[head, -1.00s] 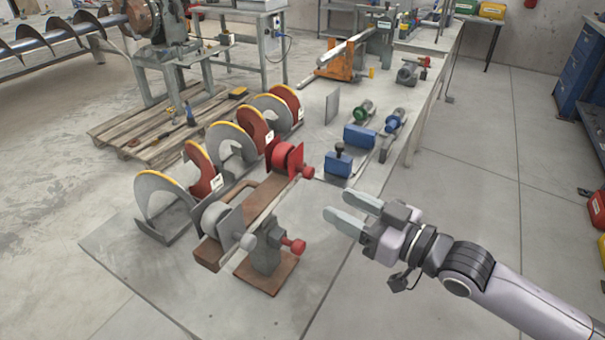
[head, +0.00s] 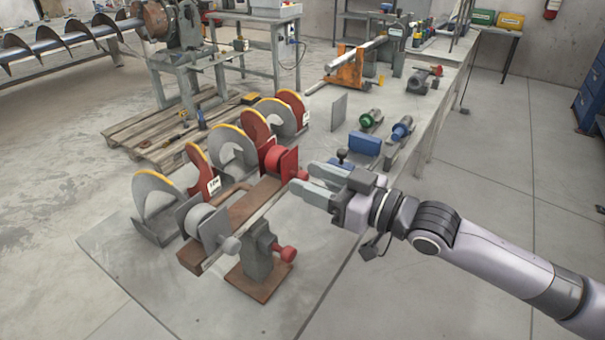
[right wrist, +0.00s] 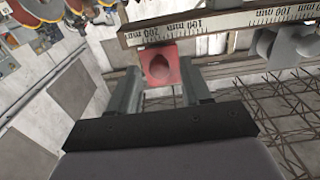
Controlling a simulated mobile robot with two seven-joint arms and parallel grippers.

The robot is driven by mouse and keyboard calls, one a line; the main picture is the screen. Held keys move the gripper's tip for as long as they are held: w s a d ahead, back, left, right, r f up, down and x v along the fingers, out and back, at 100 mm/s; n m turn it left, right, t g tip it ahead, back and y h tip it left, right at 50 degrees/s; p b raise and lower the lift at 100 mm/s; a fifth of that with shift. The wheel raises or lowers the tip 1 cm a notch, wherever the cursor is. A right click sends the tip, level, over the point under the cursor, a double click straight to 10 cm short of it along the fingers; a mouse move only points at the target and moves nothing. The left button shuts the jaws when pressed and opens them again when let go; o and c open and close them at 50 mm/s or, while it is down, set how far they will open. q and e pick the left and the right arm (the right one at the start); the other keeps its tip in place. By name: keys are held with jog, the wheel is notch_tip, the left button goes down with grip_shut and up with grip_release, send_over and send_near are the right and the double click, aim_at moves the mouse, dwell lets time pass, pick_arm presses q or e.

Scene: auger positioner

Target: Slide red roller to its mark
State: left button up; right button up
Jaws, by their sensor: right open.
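The red roller (head: 279,160) sits at the far end of a brown rail (head: 253,205), beside a red upright plate. A red knob (head: 302,174) sticks out on its near right side. My right gripper (head: 303,177) is open, its fingertips at this knob. In the right wrist view a red block with a round face (right wrist: 160,65) shows between the fingertips of the gripper (right wrist: 158,84), below a scale (right wrist: 225,22) marked in mm. I cannot tell whether the fingers touch it. A grey roller (head: 200,220) sits at the rail's near end. I cannot make out the mark.
Red and grey auger flights (head: 233,150) stand in a row left of the rail. A second red knob (head: 284,253) is on the rail's grey stand (head: 258,252). Blue blocks (head: 364,143) lie beyond my gripper.

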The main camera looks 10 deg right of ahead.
pick_arm(q)
jog(key=shift+a+f, duration=0.1)
pick_arm(e)
jog(key=shift+x, duration=1.25)
grip_shut()
jog(key=shift+s+a+p, duration=0.4)
jog(key=shift+s+p, duration=0.05)
jog(key=shift+p, duration=0.1)
pick_arm(q)
jog(key=shift+s+a+r+p, duration=0.4)
jog(key=shift+s+a+r, duration=0.25)
jog(key=shift+s+r, duration=0.15)
pick_arm(e)
jog(key=shift+s+a, duration=0.85)
grip_release()
jog(key=shift+d, duration=0.1)
